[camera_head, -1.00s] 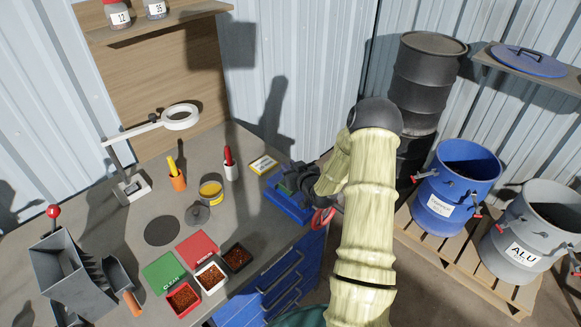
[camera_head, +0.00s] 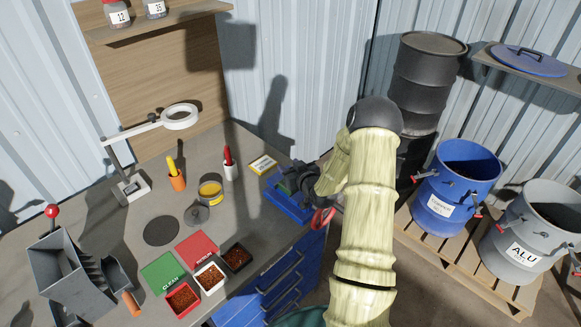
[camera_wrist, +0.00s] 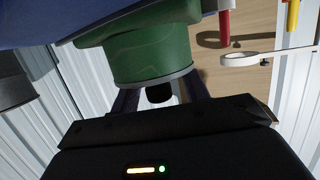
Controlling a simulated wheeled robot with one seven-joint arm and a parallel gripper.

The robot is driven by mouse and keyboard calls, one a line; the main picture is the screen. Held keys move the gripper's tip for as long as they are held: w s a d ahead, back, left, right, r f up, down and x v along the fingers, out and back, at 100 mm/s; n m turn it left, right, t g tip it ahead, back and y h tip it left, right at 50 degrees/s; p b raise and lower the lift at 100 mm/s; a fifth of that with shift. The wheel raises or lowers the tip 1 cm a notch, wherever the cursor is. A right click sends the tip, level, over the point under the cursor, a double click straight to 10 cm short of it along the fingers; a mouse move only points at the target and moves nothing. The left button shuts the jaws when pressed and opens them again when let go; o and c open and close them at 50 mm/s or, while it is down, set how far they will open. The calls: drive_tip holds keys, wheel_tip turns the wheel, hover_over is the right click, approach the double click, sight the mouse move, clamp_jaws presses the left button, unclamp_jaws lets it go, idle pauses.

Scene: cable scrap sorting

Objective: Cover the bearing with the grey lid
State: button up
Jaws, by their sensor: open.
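The grey lid (camera_head: 197,214), a small round dark disc with a knob, lies on the bench beside an open yellow-banded tin (camera_head: 210,191). I cannot pick out the bearing for certain; the tin's contents are too small to make out. My gripper (camera_head: 298,180) is at the bench's right side, over a blue fixture (camera_head: 287,205) with a green part, away from the lid. In the wrist view, a green cylindrical body (camera_wrist: 150,52) stands in front of my open gripper (camera_wrist: 160,98), near the fingers. Whether they touch it is unclear.
A white cup with a red tool (camera_head: 230,168) and an orange cup (camera_head: 177,181) stand behind the tin. A lamp (camera_head: 150,130) stands at the back left. Small scrap trays (camera_head: 224,288) and green and red plates lie in front. A flat dark disc (camera_head: 161,231) is left of the lid.

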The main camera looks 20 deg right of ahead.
drive_tip(key=shift+s, duration=0.15)
drive_tip(key=b+v, duration=0.4)
drive_tip(key=v, duration=1.3)
drive_tip(key=shift+b, duration=0.3)
drive_tip(key=shift+a, duration=0.1)
drive_tip(key=s+a+r+g, duration=0.1)
drive_tip(key=s+a+g, duration=0.5)
drive_tip(key=a, duration=0.3)
drive_tip(key=s+a+r+g, duration=0.1)
drive_tip(key=s+a+g, duration=0.5)
drive_tip(key=a, duration=0.3)
drive_tip(key=shift+s+r+h, duration=0.3)
drive_tip(key=shift+r, duration=0.05)
